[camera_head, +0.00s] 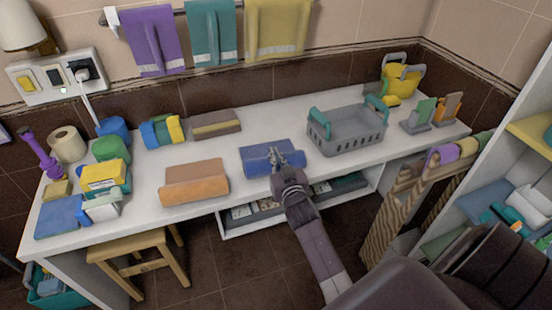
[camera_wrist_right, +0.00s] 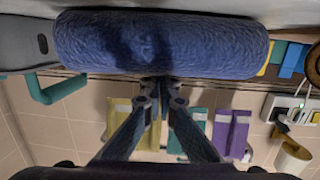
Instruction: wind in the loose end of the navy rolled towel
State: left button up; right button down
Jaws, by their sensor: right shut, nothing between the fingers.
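The navy rolled towel (camera_head: 256,162) lies on the white counter near its front edge, between an orange-brown towel and a grey basket. In the right wrist view the roll (camera_wrist_right: 160,43) spans the top of the picture, its surface ribbed, with dark shadows on it. My right gripper (camera_head: 279,156) reaches over the roll from the front. Its fingers (camera_wrist_right: 160,90) are shut and empty, their tips at the roll's edge in the wrist view. Whether they touch it I cannot tell. My left gripper is not in view.
The orange-brown towel (camera_head: 195,184) lies left of the roll. The grey basket (camera_head: 345,134) with teal handles stands right of it. A brown folded towel (camera_head: 215,125) lies behind. Some bare counter shows around the roll. A wooden stool (camera_head: 140,253) stands below at left.

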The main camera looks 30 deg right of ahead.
jog(key=shift+f, duration=0.35)
jog(key=shift+x, duration=0.95)
jog(key=shift+r, duration=0.1)
jog(key=shift+r+b+x, duration=0.25)
jog(key=shift+b+x, duration=0.3)
jog(key=shift+x, duration=0.45)
jog(key=shift+w, duration=0.1)
jog(key=shift+b+x, duration=0.4)
jog(key=shift+x, duration=0.55)
jog(key=shift+w+r, duration=0.1)
